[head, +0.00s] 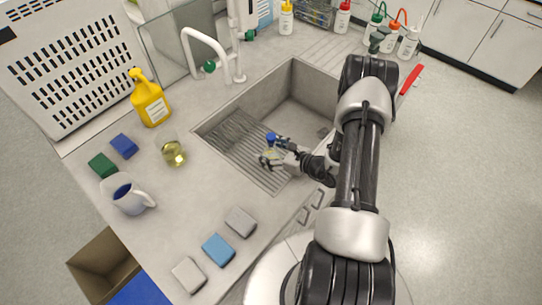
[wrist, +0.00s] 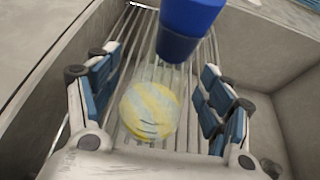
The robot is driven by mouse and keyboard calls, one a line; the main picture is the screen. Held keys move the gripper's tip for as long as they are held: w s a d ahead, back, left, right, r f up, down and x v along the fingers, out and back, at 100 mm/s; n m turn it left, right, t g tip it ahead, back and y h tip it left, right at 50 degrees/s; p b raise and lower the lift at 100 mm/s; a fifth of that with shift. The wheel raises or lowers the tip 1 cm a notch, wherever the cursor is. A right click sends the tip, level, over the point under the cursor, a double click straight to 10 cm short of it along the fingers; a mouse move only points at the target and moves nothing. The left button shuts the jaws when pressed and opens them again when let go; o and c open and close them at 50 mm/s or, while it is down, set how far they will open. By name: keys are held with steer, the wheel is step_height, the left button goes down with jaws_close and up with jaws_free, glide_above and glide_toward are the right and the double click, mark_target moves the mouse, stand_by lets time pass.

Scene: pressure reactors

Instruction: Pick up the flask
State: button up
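A clear round-bottomed flask (wrist: 150,112) with a tall blue cap (wrist: 187,28) stands on the ribbed rack in the sink. Yellow shows inside or through its body. In the head view the flask (head: 271,153) is small and partly hidden by my gripper (head: 273,149). In the wrist view my gripper (wrist: 158,85) is open. Its blue-padded fingers are spread to the left and right of the flask, with a visible gap on each side. The fingers do not appear to touch the glass.
The steel sink (head: 293,75) has raised walls around my gripper. A white faucet (head: 213,50) rises behind the sink.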

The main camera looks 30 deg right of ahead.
steer(key=c, duration=1.1)
steer(key=shift+o, duration=0.2)
step_height(320, 180, up, 25)
steer(key=p, duration=0.8)
